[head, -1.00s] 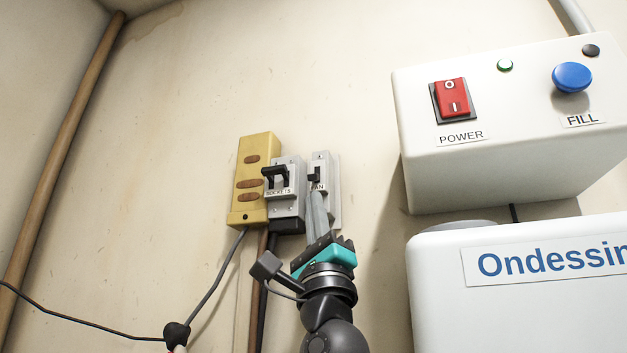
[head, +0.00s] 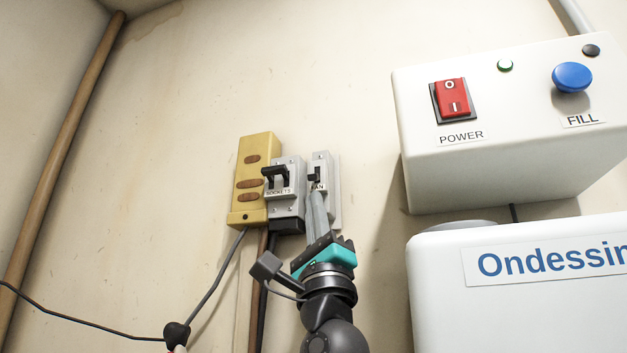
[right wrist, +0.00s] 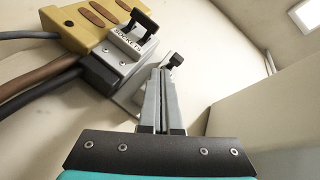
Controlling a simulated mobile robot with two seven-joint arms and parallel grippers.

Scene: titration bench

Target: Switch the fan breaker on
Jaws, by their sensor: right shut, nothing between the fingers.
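The fan breaker (head: 323,166) is a narrow grey box on the wall with a small black lever (head: 315,174) and a label partly hidden by my gripper, reading "AN". In the right wrist view its black lever (right wrist: 175,59) stands just beyond my fingertips. My right gripper (head: 316,196) is shut and empty, its grey fingers pointing up at the breaker, tips just below the lever. In the right wrist view the closed fingers (right wrist: 163,73) reach close to the lever; I cannot tell if they touch it. My left gripper is not in view.
The sockets breaker (head: 287,190), with a larger black lever, is directly left of the fan breaker. A yellow outlet strip (head: 255,180) with cables is beside it. At right, a white box (head: 500,150) carries a red power switch (head: 452,98) and blue fill button (head: 572,77). Bare wall lies between.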

